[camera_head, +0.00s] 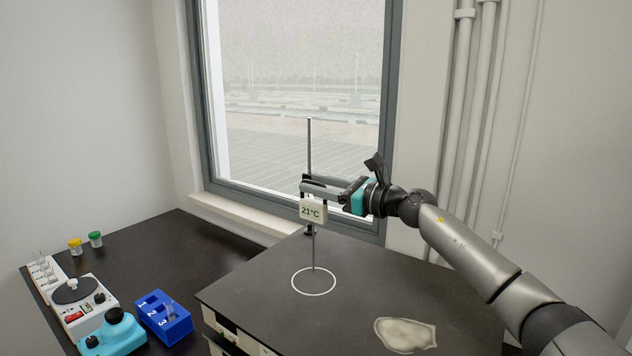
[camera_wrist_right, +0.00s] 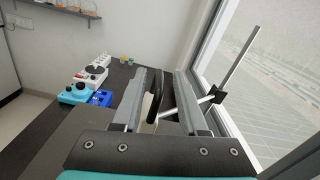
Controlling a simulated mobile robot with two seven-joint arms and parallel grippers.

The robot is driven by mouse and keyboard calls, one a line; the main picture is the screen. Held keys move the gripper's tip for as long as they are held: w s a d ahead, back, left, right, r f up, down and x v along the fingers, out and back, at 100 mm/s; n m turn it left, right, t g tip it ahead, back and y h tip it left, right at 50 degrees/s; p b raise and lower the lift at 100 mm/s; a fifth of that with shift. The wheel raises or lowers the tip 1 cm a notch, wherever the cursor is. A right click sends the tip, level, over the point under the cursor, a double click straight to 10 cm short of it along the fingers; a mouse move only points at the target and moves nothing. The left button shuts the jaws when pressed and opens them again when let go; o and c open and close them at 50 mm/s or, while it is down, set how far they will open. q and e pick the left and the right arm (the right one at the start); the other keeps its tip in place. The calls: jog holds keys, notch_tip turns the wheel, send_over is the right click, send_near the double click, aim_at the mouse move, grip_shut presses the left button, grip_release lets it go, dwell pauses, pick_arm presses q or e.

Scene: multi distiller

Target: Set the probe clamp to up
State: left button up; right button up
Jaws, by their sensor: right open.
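The probe clamp sits on an upright thin metal rod (camera_head: 309,145) above the dark bench. Its white display (camera_head: 311,211) reads 21°C. A thin probe (camera_head: 314,250) hangs below it toward a white ring on the bench. My right gripper (camera_head: 306,184) is at the clamp, just above the display. In the right wrist view its open jaws (camera_wrist_right: 160,72) have a black looped bar (camera_wrist_right: 153,92) between them. I cannot tell whether they touch it. A black block (camera_wrist_right: 217,95) on the rod is right of the jaws. My left gripper is not in view.
The white ring (camera_head: 314,269) and a pale patch (camera_head: 405,334) mark the raised bench. At lower left are a white hotplate-like device (camera_head: 80,292), a teal device (camera_head: 112,334), a blue numbered rack (camera_head: 165,318) and capped jars (camera_head: 75,245). A window (camera_head: 290,90) is behind the rod.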

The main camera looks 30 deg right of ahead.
jog(key=shift+w+a, duration=0.15)
jog(key=shift+w, duration=0.05)
jog(key=shift+c, duration=0.2)
grip_shut()
jog(key=shift+r, duration=0.1)
dwell(1.1)
